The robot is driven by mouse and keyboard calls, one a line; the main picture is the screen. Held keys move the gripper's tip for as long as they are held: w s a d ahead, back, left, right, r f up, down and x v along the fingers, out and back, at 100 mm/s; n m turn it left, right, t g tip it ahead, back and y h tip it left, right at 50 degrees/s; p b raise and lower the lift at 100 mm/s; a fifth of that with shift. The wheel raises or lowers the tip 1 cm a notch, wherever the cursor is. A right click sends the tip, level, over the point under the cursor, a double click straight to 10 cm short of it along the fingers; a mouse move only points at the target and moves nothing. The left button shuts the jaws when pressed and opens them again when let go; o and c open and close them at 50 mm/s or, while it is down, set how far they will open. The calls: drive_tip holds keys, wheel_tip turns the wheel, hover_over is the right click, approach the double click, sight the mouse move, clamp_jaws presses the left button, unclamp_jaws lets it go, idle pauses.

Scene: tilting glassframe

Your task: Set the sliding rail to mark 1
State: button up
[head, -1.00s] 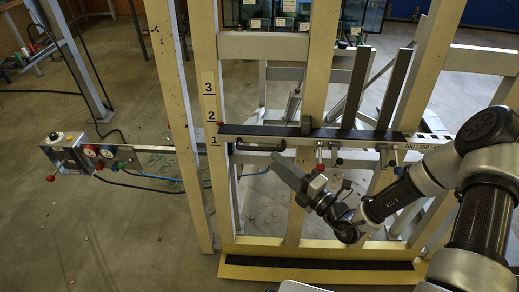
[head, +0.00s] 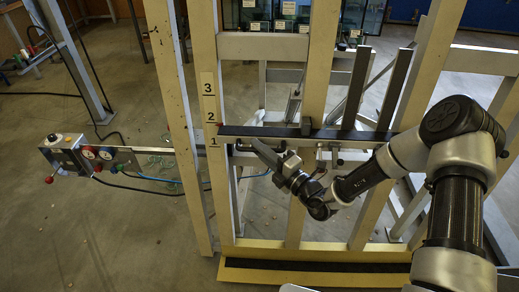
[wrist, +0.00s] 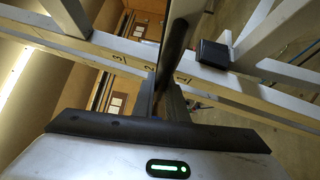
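The sliding rail (head: 345,134), a pale bar with a black top strip, lies level across the tilted frame. Its left end sits between mark 2 (head: 211,118) and mark 1 (head: 214,142) on the scale strip; mark 3 (head: 207,88) is above. My gripper (head: 262,147) is at the dark handle under the rail's left part and hides most of it. In the wrist view the dark handle (wrist: 176,45) runs down to my gripper fingers (wrist: 163,100) and seems to pass between them. I cannot tell whether they are shut on it.
A control box (head: 66,155) with a red knob and gauges is at the left. Dark uprights (head: 357,88) rise from the rail's right part. My arm covers the rail's right end. A yellow-edged ledge (head: 315,265) runs along the bottom.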

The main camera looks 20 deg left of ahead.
clamp_jaws()
wheel_tip(320, 180, down, 10)
drive_tip(key=s+b, duration=0.1)
drive_tip(key=b, duration=0.2)
drive_tip(key=shift+d+r+b, duration=0.2)
drive_tip(key=shift+b, duration=0.1)
drive_tip(key=o, duration=0.7)
unclamp_jaws()
drive_tip(key=shift+r, duration=0.15)
drive_tip(key=shift+s, duration=0.1)
drive_tip(key=p+v, duration=0.2)
drive_tip(key=v, duration=1.5)
drive_tip(key=shift+s+d, duration=0.1)
drive_tip(key=shift+s, duration=0.1)
